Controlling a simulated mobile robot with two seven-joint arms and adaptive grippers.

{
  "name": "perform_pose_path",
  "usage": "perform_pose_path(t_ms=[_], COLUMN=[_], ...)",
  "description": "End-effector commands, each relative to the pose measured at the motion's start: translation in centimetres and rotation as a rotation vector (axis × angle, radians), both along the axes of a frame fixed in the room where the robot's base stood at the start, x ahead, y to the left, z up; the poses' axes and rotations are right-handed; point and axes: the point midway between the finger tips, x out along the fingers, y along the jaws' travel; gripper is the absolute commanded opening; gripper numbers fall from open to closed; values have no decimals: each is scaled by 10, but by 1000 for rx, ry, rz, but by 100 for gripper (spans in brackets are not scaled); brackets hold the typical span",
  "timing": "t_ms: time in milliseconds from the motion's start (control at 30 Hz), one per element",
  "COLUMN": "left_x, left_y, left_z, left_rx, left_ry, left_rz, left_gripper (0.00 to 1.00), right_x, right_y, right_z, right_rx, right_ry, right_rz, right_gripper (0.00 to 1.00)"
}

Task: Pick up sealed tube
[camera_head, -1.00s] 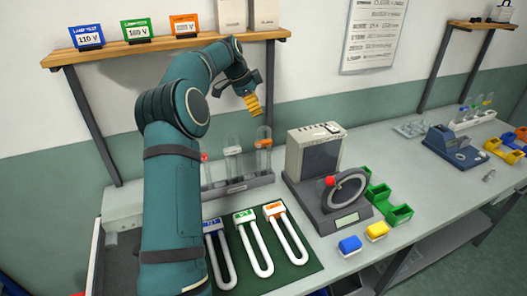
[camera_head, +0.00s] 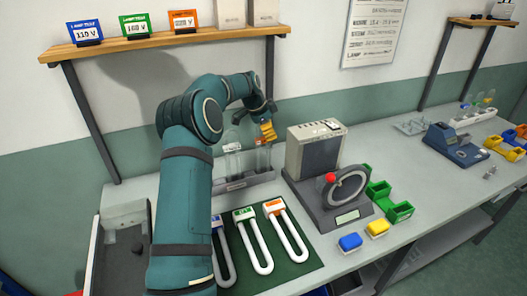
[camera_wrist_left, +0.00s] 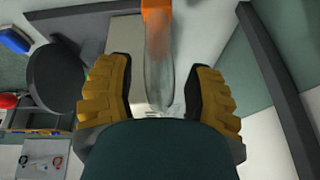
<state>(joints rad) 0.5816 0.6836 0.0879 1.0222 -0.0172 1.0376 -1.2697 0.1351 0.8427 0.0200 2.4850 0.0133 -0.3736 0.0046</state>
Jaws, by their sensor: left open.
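My left gripper (camera_head: 268,131) is at the right end of the tube rack (camera_head: 235,184), around the top of the glass tube with an orange label (camera_head: 264,158). In the left wrist view, my left gripper (camera_wrist_left: 160,95) is open, with its yellow ribbed fingers on either side of that clear tube (camera_wrist_left: 160,60), whose orange part (camera_wrist_left: 157,10) shows at the top edge. Gaps show between fingers and tube. Another clear tube (camera_head: 232,160) stands in the rack to the left; my arm hides the rack's left part. My right gripper is not in view.
A grey device with a dark round ring (camera_head: 346,188) and red knob stands right of the rack. U-shaped tubes with blue, green and orange labels (camera_head: 286,230) lie on a green mat (camera_head: 295,268) in front. A wooden shelf (camera_head: 160,46) hangs above.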

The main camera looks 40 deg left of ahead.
Motion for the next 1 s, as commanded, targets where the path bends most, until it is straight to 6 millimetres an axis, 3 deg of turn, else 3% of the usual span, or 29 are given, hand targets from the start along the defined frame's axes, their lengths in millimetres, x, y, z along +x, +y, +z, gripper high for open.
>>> perform_pose_path(t_ms=[200,233,367,400,1000], left_x=[0,0,0,0,1], left_y=[0,0,0,0,-1], left_z=[-1,-1,0,0,5], left_rx=[0,0,0,0,-1], left_ry=[0,0,0,0,0], left_rz=[0,0,0,0,0], left_gripper=[52,48,2,0,0], right_x=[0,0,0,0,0], right_y=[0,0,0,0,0], right_z=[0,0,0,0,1], right_rx=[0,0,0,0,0], right_ry=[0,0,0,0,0], right_rz=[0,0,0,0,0], right_gripper=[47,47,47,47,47])
